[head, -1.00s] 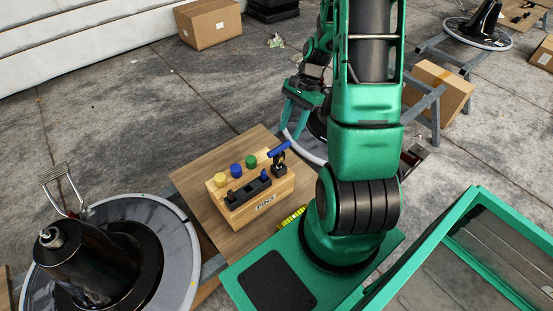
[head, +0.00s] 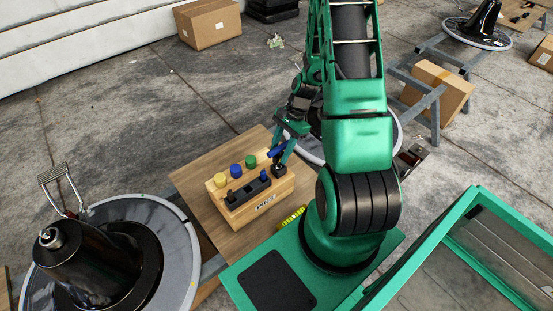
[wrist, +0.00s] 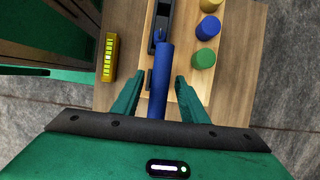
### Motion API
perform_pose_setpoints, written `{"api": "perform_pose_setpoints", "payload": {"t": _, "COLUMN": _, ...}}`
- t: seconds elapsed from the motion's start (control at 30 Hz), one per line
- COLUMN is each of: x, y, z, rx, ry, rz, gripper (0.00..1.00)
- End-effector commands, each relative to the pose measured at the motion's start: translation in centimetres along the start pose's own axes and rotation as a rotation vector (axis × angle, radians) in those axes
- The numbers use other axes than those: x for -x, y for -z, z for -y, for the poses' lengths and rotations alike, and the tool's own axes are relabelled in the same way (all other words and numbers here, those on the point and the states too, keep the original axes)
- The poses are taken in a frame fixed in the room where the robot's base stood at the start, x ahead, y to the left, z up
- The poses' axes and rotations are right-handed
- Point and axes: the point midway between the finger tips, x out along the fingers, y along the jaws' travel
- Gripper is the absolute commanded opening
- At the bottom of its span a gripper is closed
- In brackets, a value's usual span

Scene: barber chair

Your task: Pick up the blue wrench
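The blue wrench (head: 277,150) sits at the right end of the wooden block, in a black holder (head: 279,170). In the wrist view the blue wrench (wrist: 161,85) shows as a long blue handle reaching toward my gripper. My gripper (head: 281,147) is at the wrench. In the wrist view my gripper (wrist: 155,88) is open, with one green finger on each side of the handle. A gap shows on both sides, so the fingers do not appear to touch it. The head view partly hides the wrench behind the fingers.
The wooden block (head: 237,214) on the wooden table (head: 190,180) also bears yellow (head: 220,180), blue (head: 236,171) and green (head: 250,161) knobs. A yellow level (head: 291,218) lies beside the block. A black chair base (head: 95,262) stands at left.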

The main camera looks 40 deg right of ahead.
Motion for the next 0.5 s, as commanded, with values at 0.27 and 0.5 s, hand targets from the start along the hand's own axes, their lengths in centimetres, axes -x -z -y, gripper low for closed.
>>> {"api": "perform_pose_setpoints", "payload": {"t": 0.27, "x": -1.7, "y": 0.0, "z": 0.0, "rx": 0.000, "ry": 0.000, "rz": 0.000, "gripper": 0.40}}
{"api": "perform_pose_setpoints", "payload": {"t": 0.5, "x": -1.7, "y": 0.0, "z": 0.0, "rx": 0.000, "ry": 0.000, "rz": 0.000, "gripper": 0.18}}
